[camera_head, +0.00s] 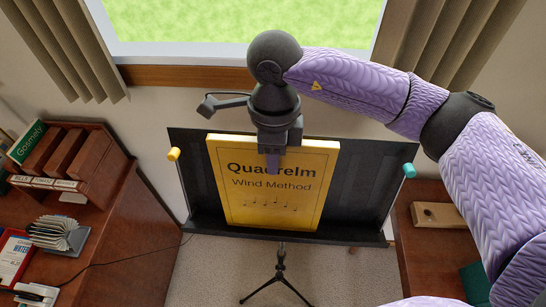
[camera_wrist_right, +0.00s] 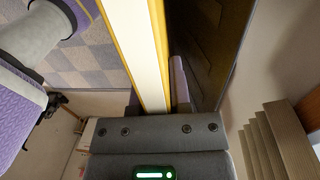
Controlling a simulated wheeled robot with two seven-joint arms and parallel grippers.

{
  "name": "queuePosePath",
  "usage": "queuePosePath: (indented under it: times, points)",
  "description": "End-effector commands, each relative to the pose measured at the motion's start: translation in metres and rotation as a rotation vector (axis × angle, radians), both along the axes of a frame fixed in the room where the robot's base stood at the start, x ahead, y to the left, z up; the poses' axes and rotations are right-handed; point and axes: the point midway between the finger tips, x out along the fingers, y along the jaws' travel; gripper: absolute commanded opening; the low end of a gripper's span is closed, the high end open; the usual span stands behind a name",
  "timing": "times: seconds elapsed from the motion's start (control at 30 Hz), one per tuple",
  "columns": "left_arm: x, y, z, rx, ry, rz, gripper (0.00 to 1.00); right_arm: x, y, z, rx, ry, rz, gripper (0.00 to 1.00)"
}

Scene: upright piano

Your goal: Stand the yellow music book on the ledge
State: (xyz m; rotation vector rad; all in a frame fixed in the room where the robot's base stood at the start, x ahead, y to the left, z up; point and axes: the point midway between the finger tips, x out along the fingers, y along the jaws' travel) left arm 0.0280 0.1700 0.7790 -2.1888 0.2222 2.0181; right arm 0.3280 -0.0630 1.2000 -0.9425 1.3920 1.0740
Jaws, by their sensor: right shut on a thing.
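The yellow music book (camera_head: 270,205), titled "Quadrelm Wind Method", is upright in front of the black music stand's panel (camera_head: 362,185). Its lower edge is close to the stand's ledge (camera_head: 335,238); I cannot tell whether it touches. My right gripper (camera_head: 274,162) comes down from above and is shut on the book's top edge, near its middle. In the right wrist view the book (camera_wrist_right: 140,45) shows edge-on, pale pages between yellow covers, with a purple finger (camera_wrist_right: 179,85) between it and the dark panel. My left gripper is not in view.
A yellow clip (camera_head: 173,154) and a teal clip (camera_head: 409,170) sit at the panel's sides. A wooden desk with an organizer (camera_head: 75,160) is at left. Another wooden surface (camera_head: 425,250) with a small wooden block (camera_head: 438,215) is at right. A window (camera_head: 200,20) is behind.

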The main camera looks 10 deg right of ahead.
Motion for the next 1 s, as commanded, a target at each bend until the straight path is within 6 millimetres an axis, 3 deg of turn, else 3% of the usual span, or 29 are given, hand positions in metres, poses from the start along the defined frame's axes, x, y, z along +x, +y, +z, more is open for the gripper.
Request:
queuePosePath:
  times: [0.47,0.5,0.7,1.0]
  points:
    - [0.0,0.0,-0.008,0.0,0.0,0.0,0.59,0.012,-0.003,0.001,0.001,-0.001,0.001,0.0]
    - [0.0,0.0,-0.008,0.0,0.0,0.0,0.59,0.012,-0.003,0.001,0.001,-0.001,0.0,0.25]
    - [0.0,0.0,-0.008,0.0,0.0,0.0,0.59,0.012,-0.003,0.001,0.001,-0.001,0.0,0.65]
    - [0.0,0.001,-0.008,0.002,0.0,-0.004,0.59,0.012,-0.003,0.001,0.001,0.0,0.0,0.65]
